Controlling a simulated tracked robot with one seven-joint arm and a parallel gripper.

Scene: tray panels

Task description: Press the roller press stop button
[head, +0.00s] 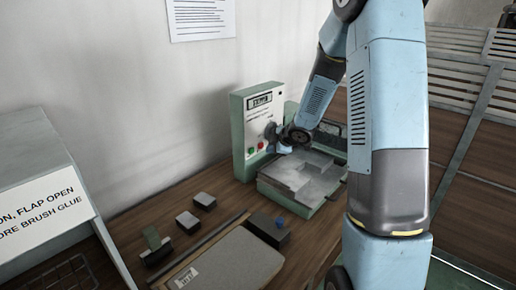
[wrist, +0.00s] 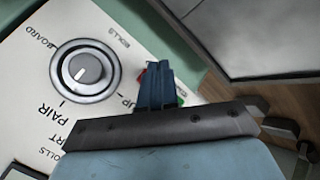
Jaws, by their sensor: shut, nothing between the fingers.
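The roller press has a pale control panel (head: 259,104) with a green frame and a display, in the head view. A red button (wrist: 141,77) and a green button (wrist: 181,99) peek out on either side of my fingers in the wrist view, both mostly hidden. A grey round knob (wrist: 85,71) on the panel is beside the fingers. My gripper (wrist: 157,66) is shut and empty, its blue fingers over the panel near the buttons. I cannot tell whether the tips touch the panel. In the head view my arm's end is close in front of the panel.
A grey metal plate (head: 303,172) lies on the green press bed right of the panel. A signed cabinet (head: 40,200) stands at the left.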

